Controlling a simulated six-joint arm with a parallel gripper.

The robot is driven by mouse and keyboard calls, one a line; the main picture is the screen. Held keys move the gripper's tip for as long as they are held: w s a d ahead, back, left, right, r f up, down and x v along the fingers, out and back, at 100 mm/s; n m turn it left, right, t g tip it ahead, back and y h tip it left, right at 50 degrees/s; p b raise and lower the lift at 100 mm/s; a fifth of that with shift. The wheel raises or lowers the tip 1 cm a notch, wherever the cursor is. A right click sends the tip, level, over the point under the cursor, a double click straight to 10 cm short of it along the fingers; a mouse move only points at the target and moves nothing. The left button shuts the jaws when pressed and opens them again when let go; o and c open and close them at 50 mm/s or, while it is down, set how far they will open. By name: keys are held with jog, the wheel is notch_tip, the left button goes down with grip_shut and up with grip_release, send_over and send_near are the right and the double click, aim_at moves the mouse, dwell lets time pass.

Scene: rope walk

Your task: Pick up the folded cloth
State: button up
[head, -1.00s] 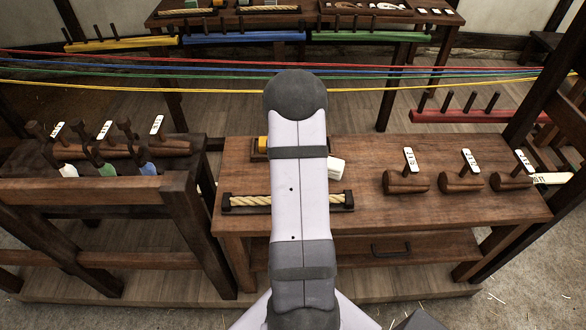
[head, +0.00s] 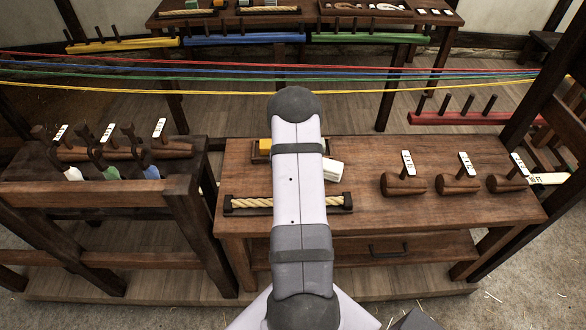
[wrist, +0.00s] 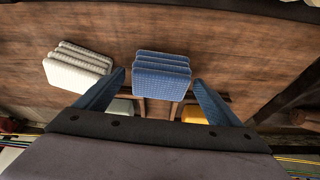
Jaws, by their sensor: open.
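A blue folded cloth (wrist: 163,66) lies in layers on the wooden bench, at the upper middle of the wrist view. My gripper (wrist: 159,79) is open, with one finger toward each side of the blue cloth's near edge. I see nothing held, and I cannot tell how far the fingertips are above the bench. A white folded cloth (wrist: 78,67) lies to the left of the blue one, apart from it. The white cloth also shows in the head view (head: 330,172), just right of my arm. In the head view my arm hides the blue cloth and my gripper.
A wooden tray (head: 257,158) with a yellow item (head: 266,145) stands partly behind my arm. A rope piece (head: 250,203) lies in a dark holder at the bench front. Several labelled wooden pieces (head: 404,184) stand to the right. Coloured strands (head: 420,75) stretch across behind the bench.

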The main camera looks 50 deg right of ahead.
jog(key=shift+w+d+f, duration=0.15)
jog(key=shift+f, duration=0.5)
jog(key=c, duration=1.2)
jog(key=shift+o, duration=0.2)
jog(key=shift+r, duration=0.2)
jog(key=shift+r+b, duration=1.35)
jog(key=shift+r, duration=3.55)
jog(key=o, duration=0.4)
jog(key=shift+c, duration=1.4)
